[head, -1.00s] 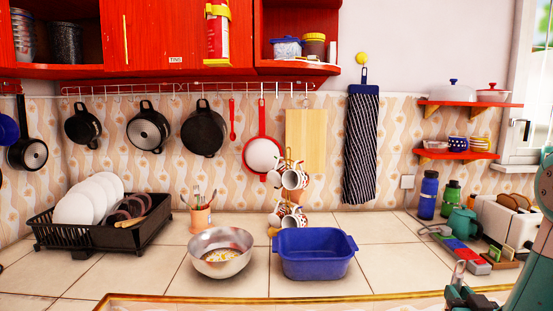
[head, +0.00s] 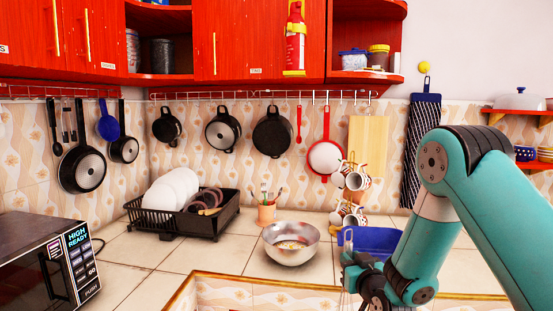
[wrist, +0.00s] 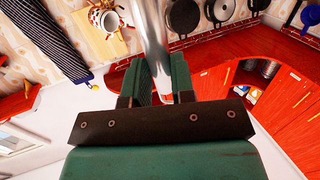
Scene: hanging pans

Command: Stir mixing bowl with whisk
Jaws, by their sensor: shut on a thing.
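The metal mixing bowl (head: 291,257) stands upright on the tiled counter, left of the blue baking dish (head: 375,239). It holds some yellowish and white contents. My gripper (head: 354,266) is in front of the dish, to the right of the bowl and apart from it in the picture. In the wrist view, the green fingers of my gripper (wrist: 158,84) are shut on a shiny metal handle, the whisk (wrist: 152,38). The whisk's wire end is small and hard to make out in the head view.
A mug tree with mugs (head: 355,183) stands behind the dish. A utensil pot (head: 266,214) and a black dish rack (head: 172,221) are behind and left of the bowl. A microwave (head: 35,265) stands at far left. Bare counter lies left of the bowl.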

